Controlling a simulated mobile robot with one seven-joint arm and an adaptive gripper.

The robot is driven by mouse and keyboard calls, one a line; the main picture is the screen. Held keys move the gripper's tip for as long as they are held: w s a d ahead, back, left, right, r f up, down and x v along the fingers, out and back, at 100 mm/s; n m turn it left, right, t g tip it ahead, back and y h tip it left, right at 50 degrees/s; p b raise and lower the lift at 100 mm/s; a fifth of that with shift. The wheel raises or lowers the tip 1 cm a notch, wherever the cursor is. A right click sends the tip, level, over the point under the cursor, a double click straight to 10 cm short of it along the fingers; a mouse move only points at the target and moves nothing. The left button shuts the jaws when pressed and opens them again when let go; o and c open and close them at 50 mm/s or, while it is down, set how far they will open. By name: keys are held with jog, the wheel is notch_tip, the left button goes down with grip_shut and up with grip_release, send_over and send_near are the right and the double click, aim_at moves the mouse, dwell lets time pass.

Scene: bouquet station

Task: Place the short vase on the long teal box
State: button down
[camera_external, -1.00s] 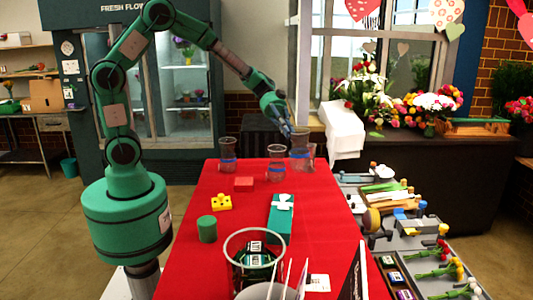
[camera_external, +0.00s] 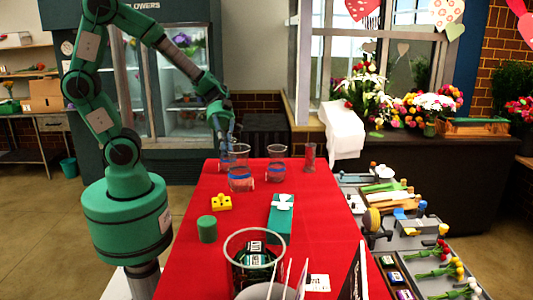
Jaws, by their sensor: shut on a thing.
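The long teal box (camera_external: 280,222) lies on the red table, right of centre, with a white bow at its far end. My gripper (camera_external: 228,150) is over the far left part of the table, shut on a clear vase (camera_external: 240,182) with a blue band. This vase is roughly upright, left of and beyond the teal box. Whether it touches the table is unclear. A narrow clear vase (camera_external: 310,157) stands at the far right. The far left vase is hard to separate from the held one.
A large clear container (camera_external: 254,262) stands at the near end. A tray of flowers and tools (camera_external: 420,255) is on the right.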

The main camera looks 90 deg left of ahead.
jog(key=shift+s+d+f, duration=0.1)
jog(key=shift+s+d, duration=0.2)
jog(key=shift+s, duration=0.25)
jog(key=w+d, duration=0.2)
jog(key=w, duration=0.5)
jog(key=w+d+f, duration=0.1)
jog(key=w+d, duration=0.1)
jog(key=w, duration=0.6)
jog(key=shift+w+d+f, duration=0.2)
jog(key=shift+d+f, duration=0.05)
jog(key=shift+d, duration=0.05)
jog(key=shift+b, duration=0.3)
jog(key=shift+f, duration=1.75)
jog(key=shift+f+b, duration=0.15)
jog(key=shift+b, duration=0.3)
jog(key=c, duration=1.8)
grip_release()
